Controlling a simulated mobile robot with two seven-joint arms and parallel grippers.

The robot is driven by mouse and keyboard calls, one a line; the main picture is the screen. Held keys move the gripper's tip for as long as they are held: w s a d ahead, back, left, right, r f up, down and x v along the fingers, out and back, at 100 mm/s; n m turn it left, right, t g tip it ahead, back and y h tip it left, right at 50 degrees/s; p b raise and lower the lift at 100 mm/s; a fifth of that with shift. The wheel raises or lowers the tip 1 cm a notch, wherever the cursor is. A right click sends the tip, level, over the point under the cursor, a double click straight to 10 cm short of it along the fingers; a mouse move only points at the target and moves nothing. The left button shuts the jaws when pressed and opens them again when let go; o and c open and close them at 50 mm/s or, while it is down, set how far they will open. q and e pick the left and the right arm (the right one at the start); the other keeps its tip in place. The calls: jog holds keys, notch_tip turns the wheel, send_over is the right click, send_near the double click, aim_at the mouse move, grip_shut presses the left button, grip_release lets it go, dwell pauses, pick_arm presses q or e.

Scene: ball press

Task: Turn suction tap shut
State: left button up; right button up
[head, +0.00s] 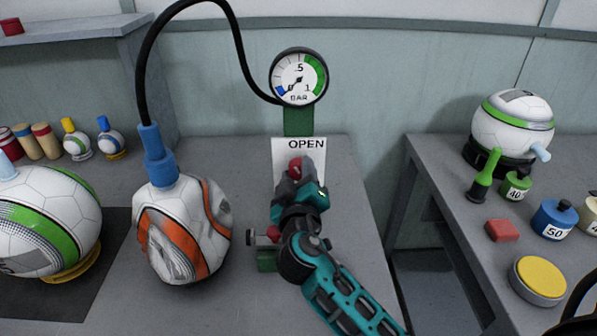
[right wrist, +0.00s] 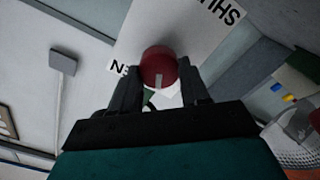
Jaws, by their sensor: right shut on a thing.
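The suction tap has a red knob (head: 296,167), standing in front of a white plate (head: 316,152) marked OPEN. My right gripper (head: 303,182) is at the knob and hides much of it. In the right wrist view the red knob (right wrist: 159,66), with a pale mark on its side, sits between the two dark fingers, which are shut on it. The plate there shows part of SHUT at the upper right and part of OPEN at the left. A round gauge (head: 299,77) stands behind the tap; its needle is too small to read surely. My left gripper is not in view.
A dented white and orange ball (head: 182,232) stands left of the tap, with a blue fitting (head: 158,155) and black hose on top. A white and green ball (head: 45,225) is at far left. The right table (head: 465,230) holds weights and another ball, beyond a gap.

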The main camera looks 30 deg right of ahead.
jog(key=n+p, duration=0.1)
jog(key=n, duration=0.2)
jog(key=shift+n, duration=0.4)
jog(key=n+p, duration=0.1)
jog(key=n, duration=0.2)
jog(key=shift+n, duration=0.3)
jog(key=shift+n+p, duration=0.65)
jog(key=shift+n, duration=0.55)
jog(key=shift+f+n, duration=0.15)
jog(key=shift+n, duration=1.25)
jog(key=o, duration=1.1)
jog(key=shift+f, duration=0.1)
jog(key=shift+c, duration=0.2)
